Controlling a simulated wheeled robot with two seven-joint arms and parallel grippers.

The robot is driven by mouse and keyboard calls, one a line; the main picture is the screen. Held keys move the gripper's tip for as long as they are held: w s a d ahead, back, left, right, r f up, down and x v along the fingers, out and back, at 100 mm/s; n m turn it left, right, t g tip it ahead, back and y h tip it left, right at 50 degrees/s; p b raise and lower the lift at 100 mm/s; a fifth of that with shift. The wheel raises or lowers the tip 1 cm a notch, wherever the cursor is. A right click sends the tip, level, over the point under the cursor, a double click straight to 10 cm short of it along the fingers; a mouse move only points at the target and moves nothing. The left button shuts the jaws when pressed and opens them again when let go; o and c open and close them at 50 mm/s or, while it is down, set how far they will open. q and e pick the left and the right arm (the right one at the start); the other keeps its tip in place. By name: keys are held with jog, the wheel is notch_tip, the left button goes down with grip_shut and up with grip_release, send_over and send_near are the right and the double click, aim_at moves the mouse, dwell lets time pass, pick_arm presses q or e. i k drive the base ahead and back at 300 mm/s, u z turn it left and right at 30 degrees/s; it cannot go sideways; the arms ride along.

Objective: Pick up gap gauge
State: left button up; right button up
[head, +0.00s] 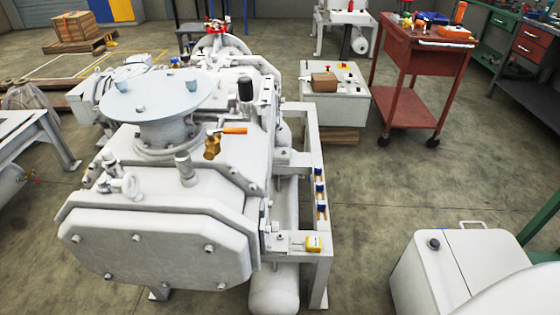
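No gap gauge can be identified for certain. A small yellow object (313,243) with a pale flat part to its left lies on the near right corner of the white machine's frame; it may be the gauge, but it is too small to tell. The white vacuum machine (150,245) fills the left and middle of the head view, with a round pale blue flange (157,94) on top and a brass valve with an orange handle (234,130). Neither of my grippers is in view.
A red wheeled cart (425,60) with orange items on top stands at the back right. A grey-white box unit (440,270) stands at the lower right. Floor (390,185) between is clear.

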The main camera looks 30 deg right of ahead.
aim_at(313, 244)
jog(key=u, duration=1.9)
jog(key=i, duration=1.35)
jog(key=z, duration=3.6)
